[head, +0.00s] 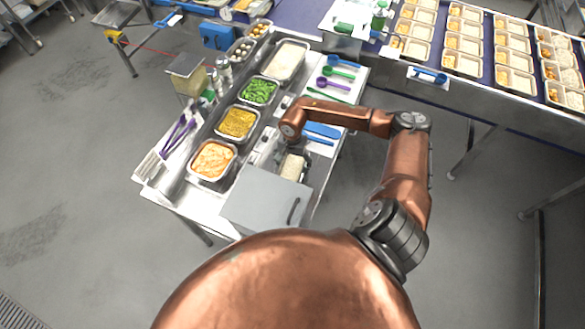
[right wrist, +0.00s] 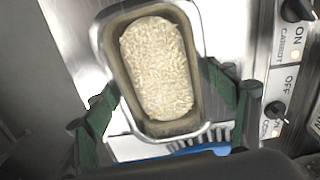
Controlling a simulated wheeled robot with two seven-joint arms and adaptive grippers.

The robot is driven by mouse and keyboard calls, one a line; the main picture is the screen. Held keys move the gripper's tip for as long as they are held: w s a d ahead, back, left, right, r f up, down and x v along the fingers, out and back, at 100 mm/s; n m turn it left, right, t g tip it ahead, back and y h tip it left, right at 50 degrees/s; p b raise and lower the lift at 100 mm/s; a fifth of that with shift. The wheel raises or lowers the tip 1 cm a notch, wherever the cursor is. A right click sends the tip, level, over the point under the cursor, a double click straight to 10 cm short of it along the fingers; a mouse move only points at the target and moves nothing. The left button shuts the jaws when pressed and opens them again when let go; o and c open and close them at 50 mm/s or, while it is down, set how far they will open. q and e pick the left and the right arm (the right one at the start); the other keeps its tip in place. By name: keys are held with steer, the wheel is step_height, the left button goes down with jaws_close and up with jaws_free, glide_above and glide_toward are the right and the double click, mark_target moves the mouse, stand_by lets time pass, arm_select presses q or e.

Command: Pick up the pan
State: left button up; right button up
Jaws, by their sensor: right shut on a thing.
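The pan (head: 304,166) is a small, deep metal loaf pan holding a block of white rice (head: 292,165). It stands at the right side of the steel table, behind the grey box. In the right wrist view the pan (right wrist: 188,122) fills the middle, with the rice (right wrist: 158,70) inside it. My right gripper (head: 281,151) is down at the pan. In the wrist view its green fingers (right wrist: 160,85) press on the pan's two long sides. I cannot tell whether the pan's base is off the surface. My left gripper is not in view.
A grey box with a handle (head: 265,199) stands in front of the pan. Trays of orange food (head: 213,160), corn (head: 237,123) and green vegetables (head: 258,92) line the left. A blue tool (head: 322,131) lies behind. Control knobs (right wrist: 275,109) are to the right in the wrist view.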

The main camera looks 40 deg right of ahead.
steer(key=c, duration=0.5)
steer(key=shift+r, duration=0.1)
